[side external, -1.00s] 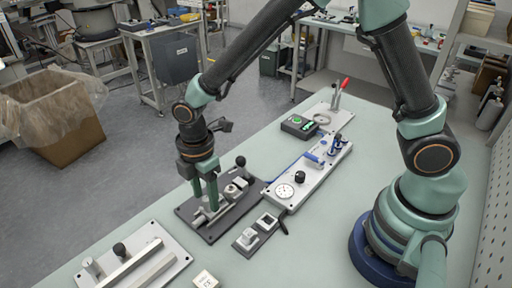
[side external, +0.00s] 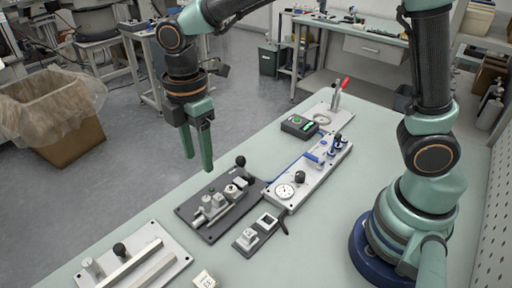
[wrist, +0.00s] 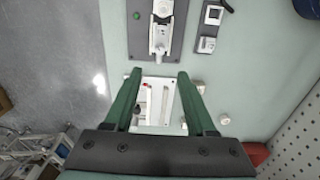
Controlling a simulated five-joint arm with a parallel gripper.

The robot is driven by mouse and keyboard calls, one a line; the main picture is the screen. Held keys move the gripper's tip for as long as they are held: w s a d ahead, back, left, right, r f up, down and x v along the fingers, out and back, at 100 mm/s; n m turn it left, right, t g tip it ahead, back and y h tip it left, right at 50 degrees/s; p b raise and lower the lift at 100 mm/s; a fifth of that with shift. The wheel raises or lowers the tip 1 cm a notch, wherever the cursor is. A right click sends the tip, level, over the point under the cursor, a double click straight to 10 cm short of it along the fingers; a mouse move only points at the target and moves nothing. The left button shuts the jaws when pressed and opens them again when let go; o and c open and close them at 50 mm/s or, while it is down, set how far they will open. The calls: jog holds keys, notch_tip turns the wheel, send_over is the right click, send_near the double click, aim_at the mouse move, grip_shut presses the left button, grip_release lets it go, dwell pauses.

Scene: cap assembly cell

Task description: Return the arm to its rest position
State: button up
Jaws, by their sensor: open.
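My gripper (side external: 196,150) hangs above the far left edge of the bench in the side view, clear of everything below it. Its green fingers point down. In the wrist view my gripper (wrist: 157,78) shows its two fingers spread apart, with nothing between them but the scene beneath. The dark fixture plate (side external: 188,212) with its metal clamp and black knob lies on the bench below and to the right of the fingertips; the same plate shows at the top of the wrist view (wrist: 135,32).
A pale plate with bars (side external: 180,262) lies at the front left. Open air surrounds my gripper.

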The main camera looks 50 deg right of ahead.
jog(key=shift+r, duration=0.15)
jog(key=s+d+r+m+t, duration=0.2)
jog(key=s+d+r+m, duration=0.1)
jog(key=d+m, duration=0.6)
jog(key=s+d+r+m+t, duration=0.3)
jog(key=s+d+r+m, duration=0.1)
jog(key=d+m, duration=0.4)
jog(key=shift+s+d+m+t, duration=0.3)
jog(key=shift+d+m, duration=0.1)
jog(key=shift+d, duration=0.5)
